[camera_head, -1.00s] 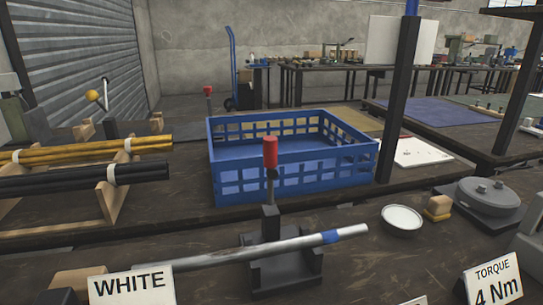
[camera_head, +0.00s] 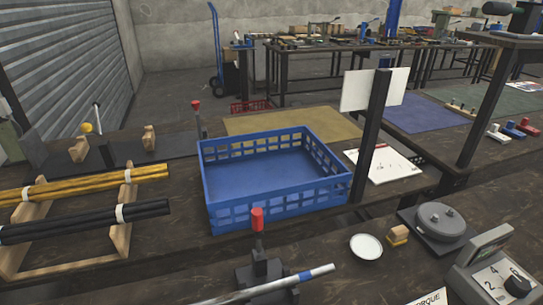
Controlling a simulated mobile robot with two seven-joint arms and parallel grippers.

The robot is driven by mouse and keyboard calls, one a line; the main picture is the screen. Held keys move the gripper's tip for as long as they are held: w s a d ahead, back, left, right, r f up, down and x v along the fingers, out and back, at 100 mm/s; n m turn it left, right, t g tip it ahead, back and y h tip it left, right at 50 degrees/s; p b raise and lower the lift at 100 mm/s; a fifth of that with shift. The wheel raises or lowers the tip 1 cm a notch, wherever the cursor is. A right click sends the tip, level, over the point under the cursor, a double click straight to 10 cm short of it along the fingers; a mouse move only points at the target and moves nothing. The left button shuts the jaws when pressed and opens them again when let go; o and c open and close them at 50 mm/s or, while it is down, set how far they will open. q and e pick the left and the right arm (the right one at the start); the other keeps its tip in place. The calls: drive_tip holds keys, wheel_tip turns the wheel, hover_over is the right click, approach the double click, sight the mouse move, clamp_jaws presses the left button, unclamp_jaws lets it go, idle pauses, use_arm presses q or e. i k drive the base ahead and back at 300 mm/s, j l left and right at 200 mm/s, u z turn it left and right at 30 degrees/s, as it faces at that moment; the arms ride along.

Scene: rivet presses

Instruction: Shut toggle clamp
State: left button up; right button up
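The toggle clamp (camera_head: 262,272) stands on the near bench at the bottom middle. Its lever with a red grip (camera_head: 258,219) points upright, seen partly from above. A silver tube (camera_head: 305,277) with a blue band lies across the clamp's base, tilted up to the right in the picture, its left end cut off by the frame. A second red-handled clamp lever (camera_head: 196,106) stands upright farther back, behind the blue crate. Neither of my grippers shows in this view.
A blue crate (camera_head: 207,203) stands behind the clamp. Yellow and black rods (camera_head: 75,197) rest on wooden stands at left. A white dish (camera_head: 366,246), a sponge-like block (camera_head: 398,235), a round grey device (camera_head: 440,220) and a dial gauge (camera_head: 500,280) are at right. A dark post (camera_head: 374,140) rises beside the crate.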

sight(257, 213)
drive_tip(key=i+j+z, duration=0.2)
drive_tip(key=z, duration=0.45)
drive_tip(key=i+j+z, duration=0.35)
drive_tip(key=z, duration=0.35)
drive_tip(key=i+j+z, duration=0.1)
drive_tip(key=j+z, duration=0.95)
drive_tip(key=z, duration=0.25)
drive_tip(key=k+j+z, duration=0.1)
drive_tip(key=j+z, duration=0.4)
drive_tip(key=z, duration=0.2)
drive_tip(key=k+j+z, duration=0.2)
drive_tip(key=j+z, duration=0.25)
drive_tip(key=z, duration=0.2)
drive_tip(key=k+j+z, duration=0.3)
drive_tip(key=z, duration=0.35)
drive_tip(key=k+j+z, duration=0.1)
drive_tip(key=k+z, duration=0.25)
drive_tip(key=z, duration=0.35)
